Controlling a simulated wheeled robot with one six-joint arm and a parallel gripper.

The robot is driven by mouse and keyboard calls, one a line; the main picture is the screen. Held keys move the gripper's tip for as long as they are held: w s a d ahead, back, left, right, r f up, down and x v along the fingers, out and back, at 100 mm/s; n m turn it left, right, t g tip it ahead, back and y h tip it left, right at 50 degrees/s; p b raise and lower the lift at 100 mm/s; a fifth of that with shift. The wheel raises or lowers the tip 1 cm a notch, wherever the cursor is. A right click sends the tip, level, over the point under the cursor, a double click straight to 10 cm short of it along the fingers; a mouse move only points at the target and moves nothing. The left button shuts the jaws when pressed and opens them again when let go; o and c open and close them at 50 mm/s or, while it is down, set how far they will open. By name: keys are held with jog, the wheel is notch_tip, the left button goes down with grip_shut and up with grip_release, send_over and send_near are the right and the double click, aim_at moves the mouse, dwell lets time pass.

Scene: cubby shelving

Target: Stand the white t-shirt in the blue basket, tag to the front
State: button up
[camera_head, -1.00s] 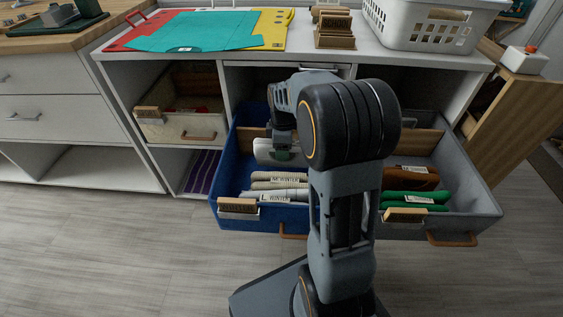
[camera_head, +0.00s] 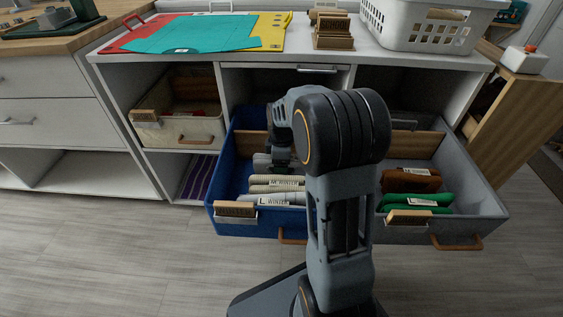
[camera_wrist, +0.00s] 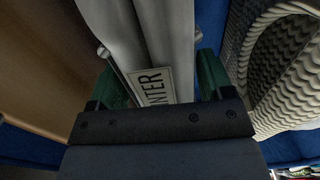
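The white t-shirt (camera_wrist: 172,40) is folded and sits between the green finger pads of my gripper (camera_wrist: 158,82). Its tag (camera_wrist: 153,87), with part of "WINTER" readable, shows between the fingers in the wrist view. In the head view a little of the white t-shirt (camera_head: 261,161) shows down inside the blue basket (camera_head: 222,180), behind other folded light garments (camera_head: 272,188). My gripper (camera_head: 280,164) is lowered there, mostly hidden by my arm and those garments. Whether the shirt touches the basket floor is hidden.
A brown wooden divider (camera_wrist: 45,75) is left of the shirt in the wrist view; ribbed cream cloth (camera_wrist: 285,75) is close on the right. A grey basket (camera_head: 480,195) with brown and green garments adjoins the blue one. A white laundry basket (camera_head: 420,32) stands on top.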

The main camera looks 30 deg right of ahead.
jog(key=shift+o, duration=0.9)
notch_tip(320, 180, up, 12)
jog(key=p, duration=0.5)
jog(key=shift+r, duration=0.2)
